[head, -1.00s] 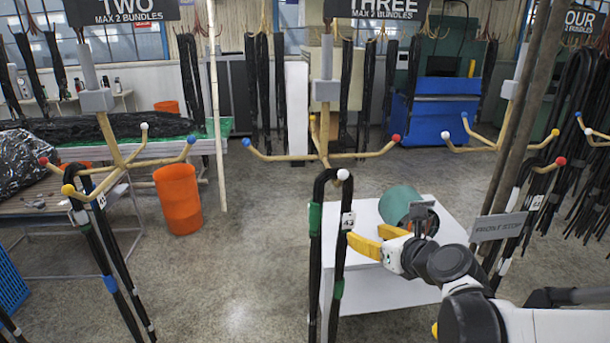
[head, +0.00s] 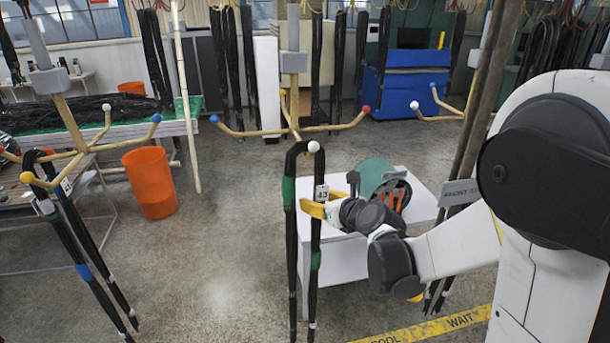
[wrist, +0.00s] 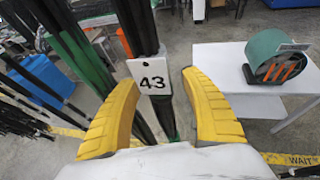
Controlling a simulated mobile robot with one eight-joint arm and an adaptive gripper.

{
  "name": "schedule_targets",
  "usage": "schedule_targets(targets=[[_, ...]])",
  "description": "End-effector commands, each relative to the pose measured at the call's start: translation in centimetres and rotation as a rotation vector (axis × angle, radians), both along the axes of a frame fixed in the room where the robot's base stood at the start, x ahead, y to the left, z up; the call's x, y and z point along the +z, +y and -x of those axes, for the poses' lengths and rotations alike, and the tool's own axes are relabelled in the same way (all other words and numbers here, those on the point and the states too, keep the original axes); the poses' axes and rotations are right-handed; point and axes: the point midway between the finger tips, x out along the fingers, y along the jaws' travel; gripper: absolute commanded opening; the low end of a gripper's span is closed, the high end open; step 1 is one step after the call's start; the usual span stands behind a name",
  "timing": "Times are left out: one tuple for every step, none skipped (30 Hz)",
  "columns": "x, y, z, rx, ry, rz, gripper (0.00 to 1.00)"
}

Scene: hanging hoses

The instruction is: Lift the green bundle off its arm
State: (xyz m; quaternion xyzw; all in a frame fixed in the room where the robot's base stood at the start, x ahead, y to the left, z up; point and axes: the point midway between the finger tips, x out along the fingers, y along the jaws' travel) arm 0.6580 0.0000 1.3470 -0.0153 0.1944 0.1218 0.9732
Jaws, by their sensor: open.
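The green bundle (head: 290,220), black hoses with green bands and a white tag 43, hangs on the white-tipped arm (head: 313,147) of the middle rack. My gripper (head: 318,202) is open at the tag's height, its yellow fingers at the bundle's right strand. In the wrist view, the tag 43 (wrist: 153,77) and the hose strand behind it lie between the open yellow fingers of my gripper (wrist: 155,105). The fingers look apart from the strand on both sides. Another green-banded strand (wrist: 75,50) passes behind the left finger.
A white table (head: 335,265) stands behind my gripper, with a green drum (head: 372,172) on it. Another black bundle (head: 85,250) hangs at the left. An orange bin (head: 150,183) stands on the floor. Dark poles (head: 487,90) rise at the right. The floor between the left bundle and the middle one is clear.

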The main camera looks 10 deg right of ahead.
Motion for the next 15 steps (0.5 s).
schedule_targets(targets=[[0.0,-0.01,0.01,0.0,0.0,0.0,0.54],[0.0,-0.01,0.01,0.0,0.0,0.0,0.54],[0.01,-0.01,0.02,0.0,0.0,0.0,0.44],[0.01,-0.01,0.02,0.0,0.0,0.0,0.35],[0.02,-0.02,0.01,0.0,0.0,0.0,0.25],[0.02,-0.02,0.01,0.0,0.0,0.0,0.13],[0.02,-0.02,0.01,0.0,0.0,0.0,0.04],[0.02,-0.02,0.01,0.0,0.0,0.0,0.0],[0.02,-0.02,0.01,0.0,0.0,0.0,0.0],[0.1,-0.03,-0.01,-0.001,-0.001,-0.001,0.0],[0.1,-0.04,-0.01,-0.001,-0.001,-0.001,0.0],[0.1,-0.04,-0.01,-0.001,-0.001,-0.001,0.0],[0.1,-0.04,-0.01,-0.001,-0.001,-0.001,0.0],[0.1,-0.04,-0.01,-0.001,-0.001,-0.001,0.0],[0.1,-0.04,-0.01,-0.001,-0.001,-0.001,0.0]])
